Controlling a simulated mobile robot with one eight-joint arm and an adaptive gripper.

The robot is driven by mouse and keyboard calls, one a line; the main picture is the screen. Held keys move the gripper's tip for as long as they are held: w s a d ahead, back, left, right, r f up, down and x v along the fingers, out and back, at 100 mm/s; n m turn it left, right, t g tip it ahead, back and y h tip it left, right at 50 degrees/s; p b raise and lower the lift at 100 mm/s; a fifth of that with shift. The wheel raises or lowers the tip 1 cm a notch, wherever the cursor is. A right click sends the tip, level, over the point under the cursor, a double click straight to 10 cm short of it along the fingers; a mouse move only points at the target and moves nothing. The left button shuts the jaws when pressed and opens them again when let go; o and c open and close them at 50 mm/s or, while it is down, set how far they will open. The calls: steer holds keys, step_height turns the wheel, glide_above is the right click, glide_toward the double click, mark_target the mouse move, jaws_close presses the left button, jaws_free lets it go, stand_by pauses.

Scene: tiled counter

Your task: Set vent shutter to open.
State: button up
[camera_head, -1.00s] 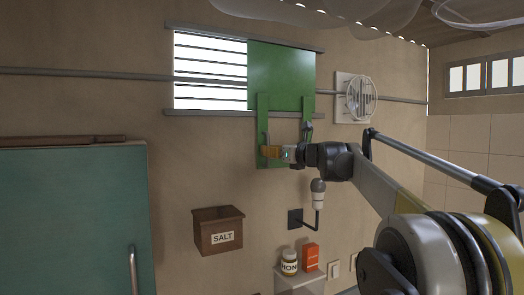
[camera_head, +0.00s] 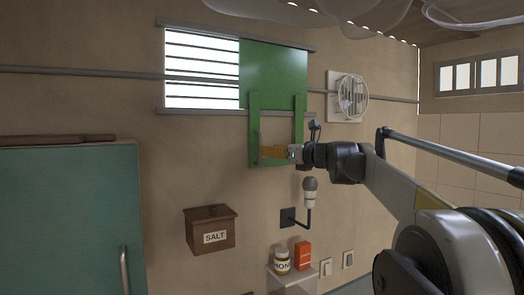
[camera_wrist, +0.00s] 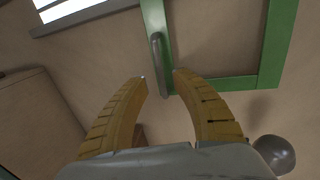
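The vent shutter is a green panel (camera_head: 273,75) on rails, over the right part of the slatted vent (camera_head: 202,70); bright slats show to its left. A green frame hangs below the panel and also shows in the wrist view (camera_wrist: 235,84). A grey upright handle (camera_wrist: 159,60) is on the frame's left bar. My gripper (camera_head: 266,153) is in front of the lower part of this frame. In the wrist view its yellow fingers (camera_wrist: 161,76) are open, with the handle's lower end between the tips in the picture. I cannot tell the depth gap; nothing is gripped.
A round fan (camera_head: 352,97) is on the wall right of the shutter. A lamp-like bulb (camera_head: 310,190) on a bracket hangs just below my gripper. A salt box (camera_head: 210,230), a jar (camera_head: 281,262) and a teal cabinet (camera_head: 70,220) are lower down.

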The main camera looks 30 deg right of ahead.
steer(key=s+d, duration=0.1)
steer(key=s, duration=0.5)
steer(key=shift+s+d, duration=0.15)
steer(key=shift+s, duration=0.1)
steer(key=s+a+f+n+g+b, duration=0.2)
steer(key=s+a+f+n+b, duration=0.35)
steer(key=f, duration=0.85)
steer(key=s+a+f+n+g+y+b, duration=0.1)
steer(key=s+a+f+n+g+b, duration=0.15)
steer(key=a+f+n+b, duration=0.6)
steer(key=s+a+f+n+g+b, duration=0.35)
steer(key=a+f+b, duration=0.5)
steer(key=f, duration=0.95)
steer(key=s+a+f+n+h+b, duration=0.1)
steer(key=s+f+n+b, duration=0.4)
steer(key=f, duration=0.8)
steer(key=s+a+f+n+g+h+b, duration=0.1)
steer(key=s+f+n+b, duration=0.5)
steer(key=f, duration=0.7)
steer(key=s+a+f+n+g+h+b, duration=0.1)
steer(key=s+f+n+b, duration=0.4)
steer(key=f, duration=0.8)
steer(key=s+a+h, duration=0.1)
steer(key=s+a, duration=0.1)
steer(key=shift+s+f, duration=0.15)
steer(key=shift+s, duration=0.2)
